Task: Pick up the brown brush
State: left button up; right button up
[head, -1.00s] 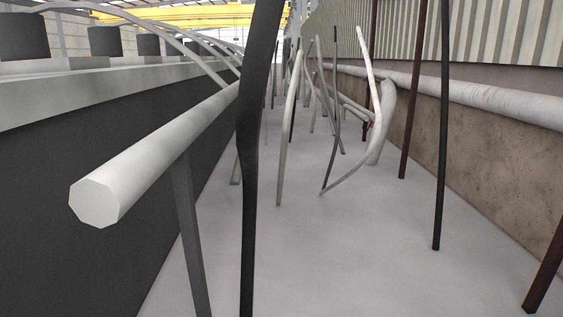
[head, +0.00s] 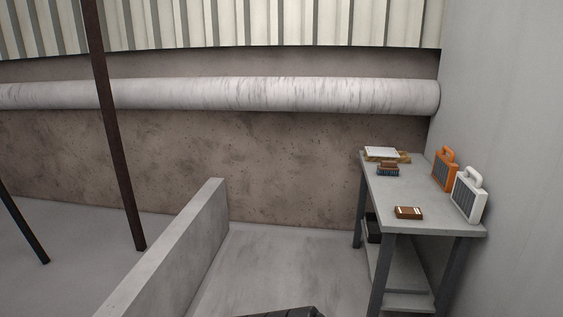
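A small brown block with a blue-grey lower part (head: 388,169), brush-like in shape, lies on the grey table (head: 385,205) toward its far end. A second small brown item (head: 409,213) with pale marks on top lies nearer the table's front edge. Both are too small to tell for certain which is the brown brush. Neither of my grippers is in view.
A flat stack (head: 386,154) lies at the table's far end. An orange case (head: 445,170) and a white case (head: 468,194) stand along its right side by the wall. A low grey wall (head: 170,250) stands left of clear floor (head: 275,265) before the table.

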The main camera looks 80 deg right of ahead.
aim_at(386, 167)
jog(key=k+z, duration=0.1)
jog(key=z, duration=1.45)
jog(key=l+z, duration=0.1)
jog(key=z, duration=0.4)
jog(key=i+z, duration=0.15)
jog(key=z, duration=0.85)
jog(key=i+z, duration=0.15)
jog(key=z, duration=0.3)
jog(key=i+j, duration=0.2)
jog(key=i, duration=0.15)
jog(key=i+j+z, duration=0.15)
jog(key=i, duration=0.2)
jog(key=u, duration=5.35)
jog(key=z, duration=0.6)
